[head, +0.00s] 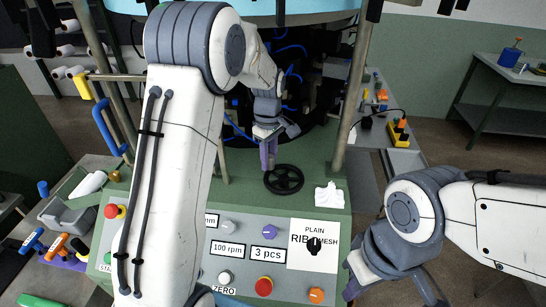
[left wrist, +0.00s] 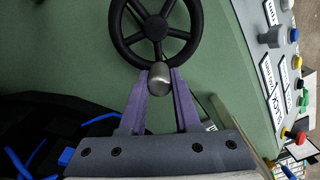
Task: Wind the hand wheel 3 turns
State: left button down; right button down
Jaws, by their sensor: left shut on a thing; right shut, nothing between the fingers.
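The black hand wheel (head: 284,179) lies on the green machine top, right of centre in the head view. In the left wrist view the spoked wheel (left wrist: 155,35) fills the top middle, and its grey rounded crank knob (left wrist: 160,78) stands at the near rim. My left gripper (head: 268,165) is at the wheel's left rim in the head view. Its purple fingers (left wrist: 160,86) are shut on the knob, one on each side. My right gripper (head: 352,290) is at the bottom edge of the head view, away from the wheel, shut and empty; its tips are hard to see.
A control panel (head: 205,250) with buttons, knobs and labels lies in front of the wheel. A white crumpled cloth (head: 329,196) lies right of the wheel. A metal post (head: 352,90) rises behind it. Side tables hold tools and small parts.

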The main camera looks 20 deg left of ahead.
aim_at(275, 189)
pick_arm(q)
jog(key=s+n, duration=0.1)
jog(key=n, duration=0.1)
jog(key=s+n, duration=0.1)
jog(key=n, duration=0.1)
jog(key=shift+n, duration=0.3)
jog(key=n, duration=0.1)
jog(key=s+n, duration=0.1)
jog(key=n, duration=0.1)
jog(key=s+n, duration=0.1)
jog(key=n, duration=0.1)
jog(key=shift+s+d, duration=0.25)
jog(key=shift+d, duration=0.05)
jog(key=n, duration=0.2)
jog(key=s+d+n, duration=0.1)
jog(key=n, duration=0.2)
jog(key=shift+s+d+r+n, duration=0.1)
jog(key=shift+s+d+n, duration=0.25)
jog(key=shift+n, duration=0.05)
jog(key=shift+s+d+n, duration=0.15)
jog(key=shift+d+n, duration=0.25)
jog(key=shift+n, duration=0.55)
jog(key=shift+s+d+n, duration=0.1)
jog(key=shift+d+n, duration=0.3)
jog(key=shift+n, duration=0.55)
jog(key=c, duration=0.6)
grip_release()
